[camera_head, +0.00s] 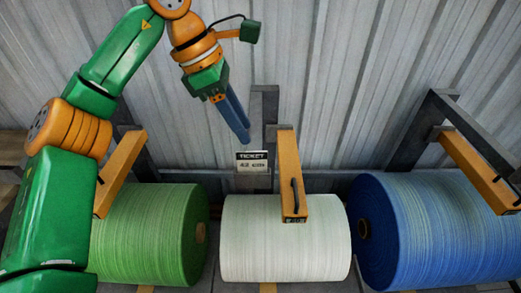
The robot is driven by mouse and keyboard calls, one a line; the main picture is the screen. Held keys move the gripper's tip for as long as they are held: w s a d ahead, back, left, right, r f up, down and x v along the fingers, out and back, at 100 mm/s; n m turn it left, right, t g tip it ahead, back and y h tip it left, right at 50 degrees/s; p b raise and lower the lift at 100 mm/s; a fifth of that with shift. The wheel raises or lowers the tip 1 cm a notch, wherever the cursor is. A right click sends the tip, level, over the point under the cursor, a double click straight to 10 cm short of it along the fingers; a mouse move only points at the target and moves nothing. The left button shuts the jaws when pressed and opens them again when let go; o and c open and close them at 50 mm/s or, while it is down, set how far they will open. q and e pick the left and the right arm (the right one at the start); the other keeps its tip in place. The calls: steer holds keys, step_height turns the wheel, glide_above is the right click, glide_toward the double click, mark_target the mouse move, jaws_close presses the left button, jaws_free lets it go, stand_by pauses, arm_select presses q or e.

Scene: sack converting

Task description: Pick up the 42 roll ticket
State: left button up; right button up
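The ticket (252,156), a small card with a dark top band reading "TICKET" and a pale lower part that seems to read "42 cm", stands upright on a grey holder behind the white roll. My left gripper (244,138) comes down from above with its blue fingers pointing at the ticket. The fingertips appear just above the card in the picture; the gap in depth is unclear. The fingers overlap from this side, so I cannot tell whether they are open or shut. Nothing shows between them. My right gripper is out of view.
A white roll (265,245) lies in front of the ticket, with a green roll (150,235) at left and a blue roll (440,230) at right. An orange arm with a black handle (291,165) rises beside the ticket. A corrugated wall (340,80) stands behind.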

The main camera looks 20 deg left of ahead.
mark_target(251, 152)
arm_select(q)
steer(key=f, duration=0.1)
steer(key=s+d+f, duration=0.1)
steer(key=f, duration=0.1)
steer(key=d+f, duration=0.1)
steer(key=f, duration=0.1)
steer(key=shift+s+d+f+p, duration=0.15)
steer(key=shift+s+f+p, duration=0.1)
steer(key=shift+p, duration=0.15)
steer(key=shift+w+f, duration=0.15)
steer(key=shift+w, duration=0.15)
steer(key=shift+s, duration=0.2)
jaws_close()
